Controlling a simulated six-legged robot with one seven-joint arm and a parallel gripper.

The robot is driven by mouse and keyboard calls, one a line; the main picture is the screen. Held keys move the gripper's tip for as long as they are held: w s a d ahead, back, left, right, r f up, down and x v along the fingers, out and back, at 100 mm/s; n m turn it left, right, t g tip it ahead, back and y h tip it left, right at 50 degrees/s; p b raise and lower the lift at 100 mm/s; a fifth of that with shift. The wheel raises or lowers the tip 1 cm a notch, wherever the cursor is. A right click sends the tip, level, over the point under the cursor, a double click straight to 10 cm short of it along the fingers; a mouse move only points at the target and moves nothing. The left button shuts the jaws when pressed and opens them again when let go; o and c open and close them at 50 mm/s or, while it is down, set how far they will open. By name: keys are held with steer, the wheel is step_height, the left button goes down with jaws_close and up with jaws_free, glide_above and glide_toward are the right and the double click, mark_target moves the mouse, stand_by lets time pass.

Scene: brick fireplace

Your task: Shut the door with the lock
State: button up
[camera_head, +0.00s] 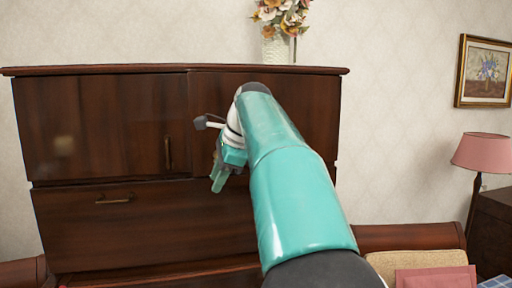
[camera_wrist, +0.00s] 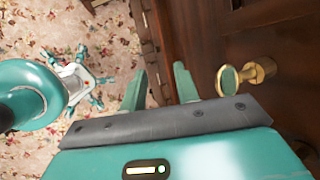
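A dark wooden cabinet (camera_head: 110,77) fills the left and middle of the head view. Its upper left door (camera_head: 90,130) has a small vertical handle (camera_head: 168,153); I cannot tell if this door is fully shut. My gripper (camera_head: 219,178) is in front of the cabinet's upper right part, which my arm partly hides. In the wrist view my gripper (camera_wrist: 159,78) has its two teal fingers apart with nothing between them. A brass knob (camera_wrist: 259,72), possibly the lock, stands out from dark wood just right of the right finger, outside the grip.
A lower front (camera_head: 80,222) with a brass handle (camera_head: 114,199) lies below the upper left door. A flower vase (camera_head: 278,48) stands on the cabinet top. A pink lamp (camera_head: 482,152) is at right. Flowered carpet (camera_wrist: 100,25) shows at left in the wrist view.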

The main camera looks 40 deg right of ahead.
steer(key=s+d+r+m+t+y, duration=0.1)
steer(key=s+d+r+m+t, duration=0.1)
steer(key=s+d+m+t, duration=0.55)
steer(key=s+d+r+m+t+y, duration=0.25)
steer(key=d+t, duration=0.25)
steer(key=d, duration=0.6)
steer(key=f+x, duration=0.1)
steer(key=x, duration=1.2)
steer(key=shift+w+d+m+h, duration=0.2)
steer(key=shift+w+m+h, duration=0.2)
steer(key=shift+w, duration=0.1)
steer(key=shift+r+g, duration=0.1)
steer(key=shift+g, duration=0.15)
jaws_close()
